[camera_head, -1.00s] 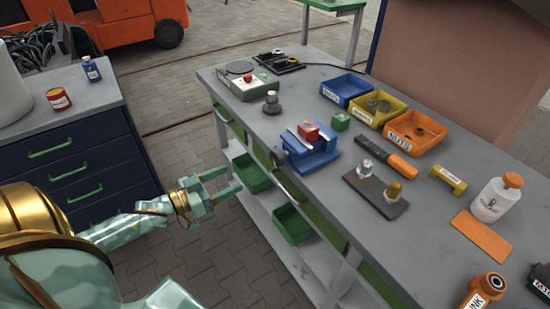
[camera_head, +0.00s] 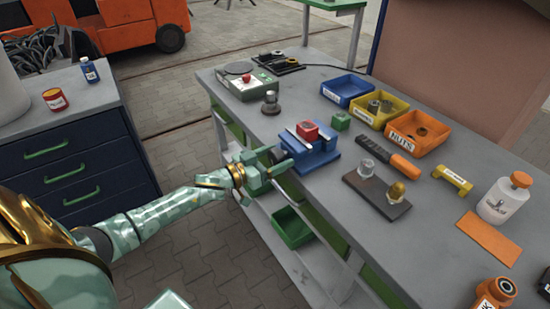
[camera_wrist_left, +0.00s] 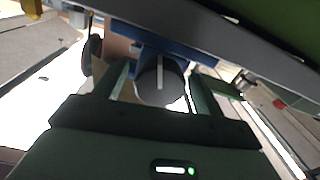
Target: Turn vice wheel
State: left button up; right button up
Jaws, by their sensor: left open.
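The blue vice (camera_head: 318,154) stands at the near edge of the grey workbench, with a red block (camera_head: 307,131) in its jaws. My left gripper (camera_head: 280,161) is at the vice's front end and hides most of the wheel in the head view. In the left wrist view the vice wheel (camera_wrist_left: 161,84) is a dark grey disc with a pale line running upright on it. The open fingers (camera_wrist_left: 161,90) lie on either side of the wheel, with visible gaps beside it. Whether they touch it anywhere is unclear. My right gripper is not in view.
On the workbench (camera_head: 345,232), a stand with two knobbed parts (camera_head: 377,193) and an orange-ended tool (camera_head: 388,155) lie right of the vice. Blue, yellow and orange bins (camera_head: 417,134) stand behind. A green tray (camera_head: 292,228) sits on the lower shelf.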

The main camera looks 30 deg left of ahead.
pick_arm(q)
jog(key=c, duration=1)
jog(key=shift+m, duration=0.3)
jog(key=shift+m+p, duration=0.4)
jog(key=shift+m, duration=0.5)
jog(key=m, duration=0.2)
jog(key=shift+m, duration=0.3)
jog(key=m, duration=0.3)
jog(key=shift+m+p, duration=0.3)
jog(key=shift+m, duration=1.5)
